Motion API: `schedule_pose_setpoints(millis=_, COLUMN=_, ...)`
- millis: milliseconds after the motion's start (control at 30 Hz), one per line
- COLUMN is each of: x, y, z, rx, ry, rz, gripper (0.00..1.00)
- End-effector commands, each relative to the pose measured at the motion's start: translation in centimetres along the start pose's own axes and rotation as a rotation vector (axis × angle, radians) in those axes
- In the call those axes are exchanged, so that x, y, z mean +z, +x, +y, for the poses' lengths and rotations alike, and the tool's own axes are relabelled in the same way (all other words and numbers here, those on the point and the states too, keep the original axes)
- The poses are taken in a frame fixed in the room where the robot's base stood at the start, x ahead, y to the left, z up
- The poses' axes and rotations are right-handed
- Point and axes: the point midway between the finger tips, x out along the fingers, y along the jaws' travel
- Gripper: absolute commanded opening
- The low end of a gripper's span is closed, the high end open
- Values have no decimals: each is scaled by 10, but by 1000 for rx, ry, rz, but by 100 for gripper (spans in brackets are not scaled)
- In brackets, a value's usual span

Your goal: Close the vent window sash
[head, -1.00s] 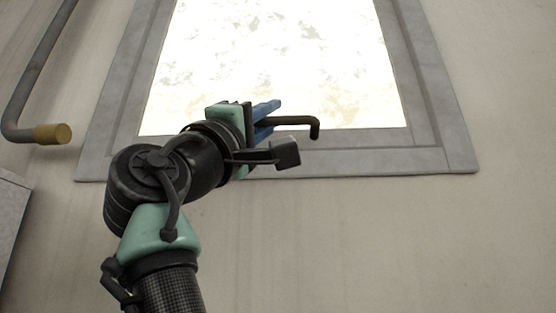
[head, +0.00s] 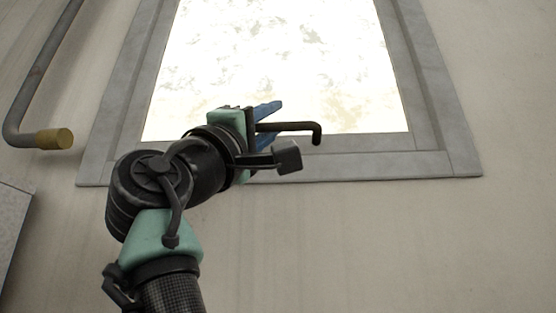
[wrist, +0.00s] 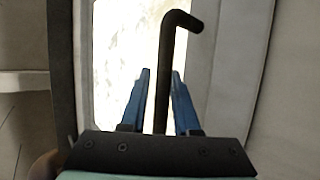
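The window sash (head: 285,143) is a grey inner frame around a bright pane, set in a wider grey surround; it looks about flush, but I cannot tell whether any gap remains. A dark bent handle (head: 290,127) stands at its lower edge, and its hooked end points down in the head view. My gripper (head: 272,124) has blue fingers, one on each side of the handle. In the wrist view, the handle (wrist: 165,80) runs between the two fingers of my gripper (wrist: 161,72), with narrow gaps on both sides. The handle's base is hidden behind my gripper.
A grey pipe with a yellow end (head: 55,139) bends along the wall at the left. A grey box edge (head: 12,225) shows at the lower left. The plain wall (head: 370,245) below and right of the window is clear.

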Motion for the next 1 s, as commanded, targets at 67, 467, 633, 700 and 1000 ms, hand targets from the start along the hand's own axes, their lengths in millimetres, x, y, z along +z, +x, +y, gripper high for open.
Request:
schedule_pose_setpoints(millis=67, x=0, y=-9, z=-3, rx=-1, ry=1, rz=1, gripper=30)
schedule_pose_setpoints(millis=467, x=1, y=-87, z=-5, rx=1, ry=4, rz=3, gripper=30)
schedule_pose_setpoints(millis=633, x=1, y=-114, z=-2, rx=2, ry=3, rz=2, gripper=30)
schedule_pose_setpoints(millis=700, x=0, y=-121, z=-2, rx=2, ry=3, rz=2, gripper=30)
schedule_pose_setpoints(millis=1000, x=0, y=-128, z=0, rx=1, ry=1, rz=2, gripper=30)
